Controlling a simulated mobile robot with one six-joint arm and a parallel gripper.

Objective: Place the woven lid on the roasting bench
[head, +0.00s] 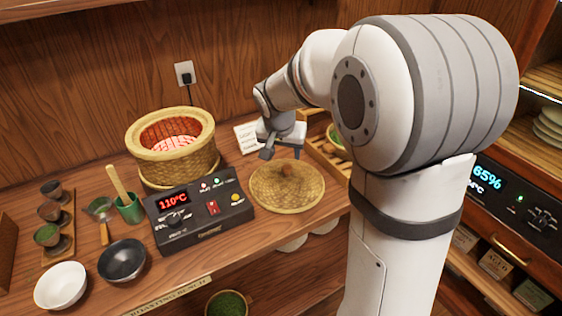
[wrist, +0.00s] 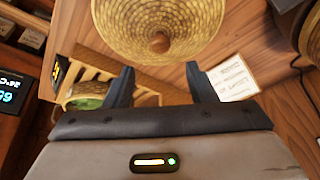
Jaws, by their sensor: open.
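The woven lid (head: 272,193) lies on the roasting bench (head: 170,262), to the right of the control box, with its round wooden knob facing up. It also shows at the top of the wrist view (wrist: 190,25), knob toward the fingers. My gripper (head: 285,153) is just behind and above the lid, apart from it. In the wrist view its two fingers (wrist: 160,85) are spread wide with nothing between them. The roasting basket (head: 205,160) stands uncovered at the back of the bench, its inside glowing red.
A wooden tray (head: 322,150) and a paper card (wrist: 233,78) lie behind the lid. Bowls (head: 60,285), a green cup (head: 130,208) and small cups fill the left. The bench's front edge is close to the lid.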

